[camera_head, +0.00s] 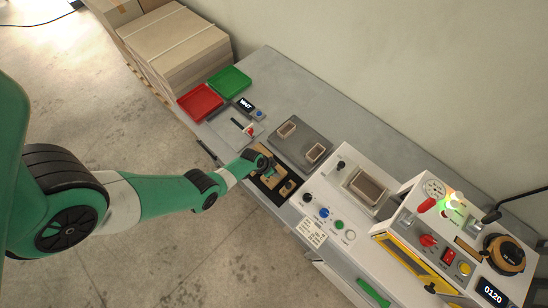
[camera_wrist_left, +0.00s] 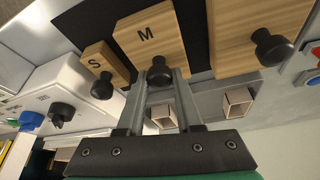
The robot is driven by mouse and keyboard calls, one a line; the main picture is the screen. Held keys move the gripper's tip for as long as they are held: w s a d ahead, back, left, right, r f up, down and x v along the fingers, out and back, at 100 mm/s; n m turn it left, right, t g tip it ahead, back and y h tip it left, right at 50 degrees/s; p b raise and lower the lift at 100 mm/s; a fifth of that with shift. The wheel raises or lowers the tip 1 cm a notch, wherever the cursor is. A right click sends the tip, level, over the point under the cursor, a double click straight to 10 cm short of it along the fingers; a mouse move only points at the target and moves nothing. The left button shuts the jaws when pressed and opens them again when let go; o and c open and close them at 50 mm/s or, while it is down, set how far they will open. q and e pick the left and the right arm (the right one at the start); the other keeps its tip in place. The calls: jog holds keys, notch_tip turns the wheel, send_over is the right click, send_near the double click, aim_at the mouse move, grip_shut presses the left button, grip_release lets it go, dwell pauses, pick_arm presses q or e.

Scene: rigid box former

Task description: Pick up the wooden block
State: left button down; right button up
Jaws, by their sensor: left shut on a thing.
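The wooden block marked M (camera_wrist_left: 150,38) has a black knob (camera_wrist_left: 158,70) and lies over a black mat. My left gripper (camera_wrist_left: 160,78) is shut on this knob. In the head view the left gripper (camera_head: 264,166) reaches down to the row of blocks and hides part of the M block. A smaller block marked S (camera_wrist_left: 95,62), with its own black knob, is beside it. A larger wooden block (camera_wrist_left: 235,35) with a knob is on its other side. Whether the M block is clear of the mat cannot be told. My right gripper is not in view.
A grey plate with two small open boxes (camera_head: 317,152) lies behind the blocks. Red (camera_head: 200,102) and green (camera_head: 230,82) trays stand at the far left of the bench. A white machine with knobs and buttons (camera_head: 338,224) stands to the right.

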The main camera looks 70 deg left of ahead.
aim_at(274, 181)
pick_arm(q)
jog(key=shift+r, duration=0.1)
notch_tip(274, 181, up, 3)
jog(key=p, duration=0.2)
jog(key=shift+r+p, duration=0.15)
jog(key=shift+p, duration=0.15)
jog(key=s+d+r+p, duration=0.5)
jog(key=d+r+p, duration=0.2)
jog(key=d, duration=0.6)
notch_tip(274, 181, up, 3)
jog(key=shift+f, duration=0.2)
